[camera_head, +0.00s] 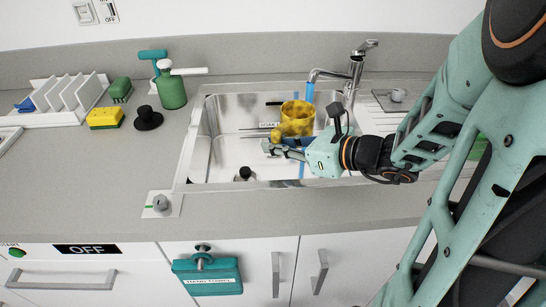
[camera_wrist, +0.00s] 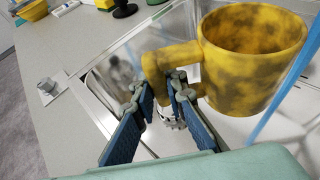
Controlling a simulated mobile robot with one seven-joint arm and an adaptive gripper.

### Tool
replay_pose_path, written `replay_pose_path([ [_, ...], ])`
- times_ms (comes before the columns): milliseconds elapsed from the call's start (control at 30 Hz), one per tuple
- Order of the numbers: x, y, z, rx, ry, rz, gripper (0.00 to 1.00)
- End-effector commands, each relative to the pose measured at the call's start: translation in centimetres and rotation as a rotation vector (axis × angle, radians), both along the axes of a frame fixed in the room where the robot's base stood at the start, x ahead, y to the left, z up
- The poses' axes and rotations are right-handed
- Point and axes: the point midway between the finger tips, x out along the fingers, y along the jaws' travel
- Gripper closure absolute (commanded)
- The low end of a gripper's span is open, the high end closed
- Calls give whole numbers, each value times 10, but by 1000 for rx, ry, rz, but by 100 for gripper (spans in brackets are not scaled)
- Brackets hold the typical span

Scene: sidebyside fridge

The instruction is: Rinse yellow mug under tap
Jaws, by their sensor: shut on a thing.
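The yellow mug (camera_head: 297,118) has dark blotches and is held over the sink basin (camera_head: 231,152), close to the tap (camera_head: 356,68). A blue stream (camera_head: 310,90) comes down from the spout at the mug's right side. In the wrist view the mug (camera_wrist: 255,55) is upright with its opening up, and the blue stream (camera_wrist: 290,85) passes at its right edge. My gripper (camera_head: 275,147) is shut on the mug's handle, which sits between the blue finger pads in the wrist view (camera_wrist: 165,98). Whether water enters the mug is hard to tell.
A dark stopper (camera_head: 244,174) is in the basin. Left of the sink stand a green bottle (camera_head: 172,88), a black plug-like object (camera_head: 148,119), a yellow sponge (camera_head: 105,118) and a white dish rack (camera_head: 68,100). A knob (camera_head: 160,203) sits on the front counter.

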Motion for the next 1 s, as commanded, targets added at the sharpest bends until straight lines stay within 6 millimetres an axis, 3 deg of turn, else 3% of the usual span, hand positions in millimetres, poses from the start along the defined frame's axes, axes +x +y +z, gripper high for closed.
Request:
replay_pose_path([
  [267,-6,11,-4,-1,2,-11,100],
  [1000,59,-15,-18,0,1,-11,100],
])
